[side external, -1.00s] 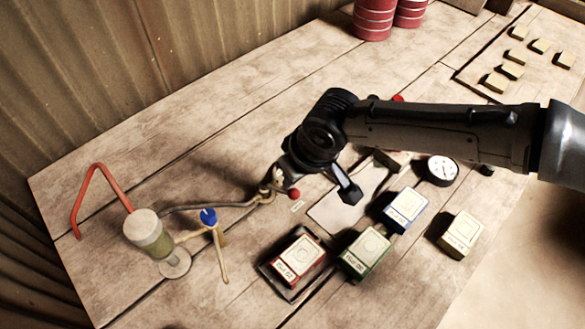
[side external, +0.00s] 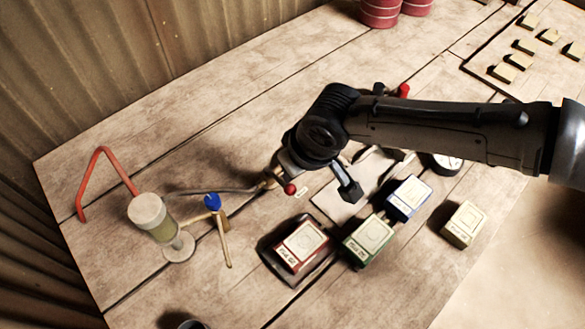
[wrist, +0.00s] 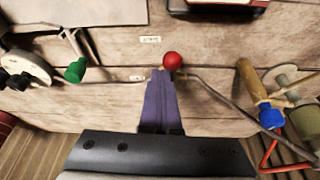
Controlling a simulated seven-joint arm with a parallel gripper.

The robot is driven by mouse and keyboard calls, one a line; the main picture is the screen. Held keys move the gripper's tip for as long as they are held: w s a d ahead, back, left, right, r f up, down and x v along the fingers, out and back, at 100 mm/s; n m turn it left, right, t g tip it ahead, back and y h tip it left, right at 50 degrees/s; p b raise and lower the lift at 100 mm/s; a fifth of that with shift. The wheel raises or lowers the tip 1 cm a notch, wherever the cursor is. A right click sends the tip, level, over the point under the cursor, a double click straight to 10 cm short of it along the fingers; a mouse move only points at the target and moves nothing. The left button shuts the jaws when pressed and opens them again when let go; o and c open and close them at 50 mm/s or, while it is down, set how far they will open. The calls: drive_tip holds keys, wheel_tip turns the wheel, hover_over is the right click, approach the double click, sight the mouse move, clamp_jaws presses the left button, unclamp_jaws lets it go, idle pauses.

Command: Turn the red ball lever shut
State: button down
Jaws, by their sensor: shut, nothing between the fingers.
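The red ball (wrist: 172,60) of the lever shows in the wrist view just right of my gripper's tips. My gripper (wrist: 161,74) has its two bluish-purple fingers shut together with nothing between them. The tips look right beside the ball, touching or nearly so. In the side external view the red ball (side external: 290,189) sticks out below my dark wrist, beside the brass valve body (side external: 268,181) on the grey hose. My wrist hides the fingertips there, and most of the lever's arm is hidden.
A blue-knobbed valve (side external: 212,202) and a pump cylinder (side external: 152,218) stand to the left. Red (side external: 303,245), green (side external: 368,241), blue (side external: 409,198) and cream (side external: 465,223) blocks lie to the front and right. A green knob (wrist: 75,71) and a gauge (wrist: 26,68) show in the wrist view.

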drive_tip(key=shift+f, duration=0.1)
drive_tip(key=shift+w+d, duration=0.1)
drive_tip(key=shift+w, duration=0.2)
drive_tip(key=w, duration=0.2)
drive_tip(key=shift+w+d+r, duration=0.25)
drive_tip(key=shift+w+r, duration=0.1)
drive_tip(key=shift+w, duration=0.05)
drive_tip(key=shift+w+a+r, duration=0.1)
drive_tip(key=shift+r, duration=0.6)
drive_tip(key=a+v, duration=0.2)
drive_tip(key=v, duration=0.6)
drive_tip(key=shift+s+r, duration=0.4)
drive_tip(key=shift+s, duration=0.1)
drive_tip(key=shift+a, duration=0.1)
